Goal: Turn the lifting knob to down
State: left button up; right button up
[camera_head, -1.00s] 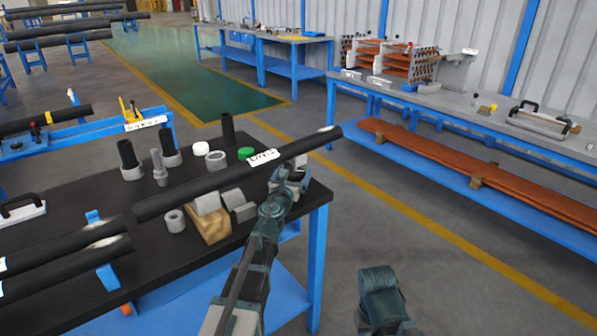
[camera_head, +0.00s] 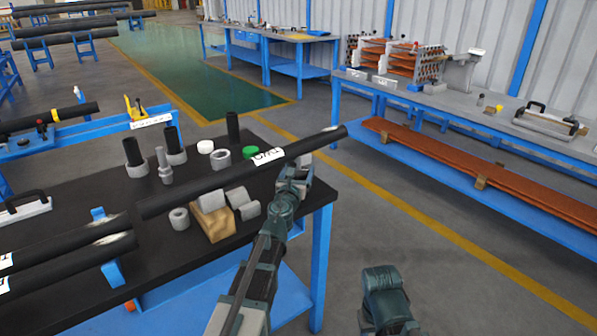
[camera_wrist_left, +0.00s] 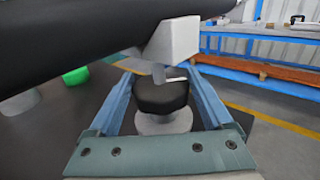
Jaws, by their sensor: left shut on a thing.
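The lifting knob (camera_wrist_left: 162,96) is a dark, rounded knob on a pale round base in the left wrist view. My left gripper (camera_wrist_left: 160,84) has one blue finger on each side of it and is shut on it. In the head view my left gripper (camera_head: 294,172) is at the table's right end, just below the black pipe's labelled end, and hides the knob. A pale grey block (camera_wrist_left: 174,40) sits under the pipe, just above the knob. I cannot read any up or down mark. My right gripper's fingers do not show.
The long black pipe (camera_head: 215,180) lies over the black table and passes close above my left gripper. Several grey fittings and a wooden block (camera_head: 214,222) stand beneath it. A green cap (camera_head: 250,152) is behind the pipe. Open floor lies right of the table.

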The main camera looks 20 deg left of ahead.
pick_arm(q)
jog(key=n+y, duration=0.1)
jog(key=y, duration=0.1)
jog(key=n+g+y, duration=0.1)
jog(key=n+y, duration=0.1)
jog(key=n+g+y, duration=0.1)
jog(key=y, duration=0.2)
jog(key=shift+w+d+n, duration=0.2)
jog(key=shift+d+n, duration=0.1)
jog(key=shift+n, duration=0.1)
jog(key=n+g+y, duration=0.2)
jog(key=y, duration=0.1)
jog(key=n+g+y, duration=0.3)
jog(key=shift+w+d+g+y, duration=0.1)
jog(key=shift+w+g+y, duration=0.1)
jog(key=shift+g+y, duration=0.1)
jog(key=n+g+y, duration=0.1)
jog(key=n+g, duration=0.2)
jog(key=g, duration=0.1)
jog(key=n+g+y, duration=0.2)
jog(key=g, duration=0.1)
jog(key=shift+w+n+g, duration=0.15)
jog(key=shift+n+g, duration=1.25)
jog(key=shift+g, duration=0.6)
jog(key=shift+n+g, duration=1)
jog(key=shift+g, duration=0.6)
jog(key=shift+s, duration=0.2)
jog(key=o, duration=1.2)
jog(key=shift+c, duration=0.2)
